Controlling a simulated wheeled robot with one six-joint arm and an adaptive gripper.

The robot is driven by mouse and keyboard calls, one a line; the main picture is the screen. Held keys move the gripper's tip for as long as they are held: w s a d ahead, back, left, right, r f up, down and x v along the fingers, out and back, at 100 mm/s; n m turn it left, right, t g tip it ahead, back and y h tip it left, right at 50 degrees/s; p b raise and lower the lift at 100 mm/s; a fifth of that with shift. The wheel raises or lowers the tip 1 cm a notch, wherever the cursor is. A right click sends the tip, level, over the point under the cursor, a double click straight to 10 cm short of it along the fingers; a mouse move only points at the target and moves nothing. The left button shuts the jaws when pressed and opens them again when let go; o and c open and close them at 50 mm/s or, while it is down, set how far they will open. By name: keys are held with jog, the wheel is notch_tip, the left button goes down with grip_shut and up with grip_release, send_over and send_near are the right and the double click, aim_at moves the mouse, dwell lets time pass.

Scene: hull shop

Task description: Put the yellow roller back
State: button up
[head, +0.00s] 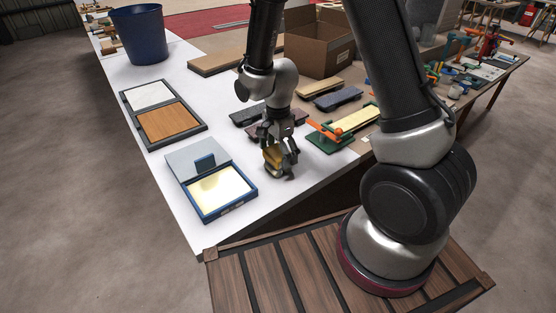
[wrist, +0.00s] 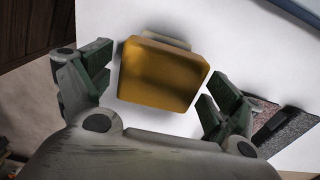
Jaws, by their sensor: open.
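A yellow block-like thing (head: 274,161), which may be the yellow roller, is under my gripper on the white table, near the front edge. In the wrist view it shows as a boxy orange-yellow body (wrist: 163,76) with a paler part behind its far edge; no roller shape is clear. My gripper (head: 281,156) points down over it with its fingers open on either side. In the wrist view my gripper (wrist: 158,80) shows white table between the left finger and the thing; the right finger is close to its lower right corner. The thing's underside is hidden.
A blue-framed box (head: 236,211) with a pale yellow pad lies left. A dark two-panel tray (head: 152,142) lies behind it. A green base with an orange-handled tool (head: 327,132) is right. Dark blocks (head: 247,114) lie behind my gripper. A cardboard box (head: 318,48) and blue bin (head: 140,34) stand farther back.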

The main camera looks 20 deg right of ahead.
aim_at(279, 151)
notch_tip(279, 151, up, 9)
jog(key=shift+f, duration=0.2)
jog(key=shift+d+r, duration=0.15)
jog(key=shift+r, duration=0.2)
jog(key=s+d+r+n+t, duration=0.1)
jog(key=s+d+r+n, duration=0.25)
jog(key=r, duration=0.25)
jog(key=s+d+r+n+t, duration=0.1)
jog(key=s+d+r+n, duration=0.2)
jog(key=r, duration=0.4)
jog(key=s+d+r+n+t, duration=0.1)
jog(key=s+d+r+n, duration=0.3)
jog(key=s, duration=0.2)
jog(key=s+d+r+n+t, duration=0.1)
jog(key=s+d+r+n, duration=0.2)
jog(key=s, duration=0.3)
jog(key=shift+s+d+r+n, duration=0.35)
jog(key=shift+d+n, duration=0.1)
jog(key=shift+d, duration=0.1)
jog(key=shift+w, duration=0.1)
jog(key=shift+c, duration=0.3)
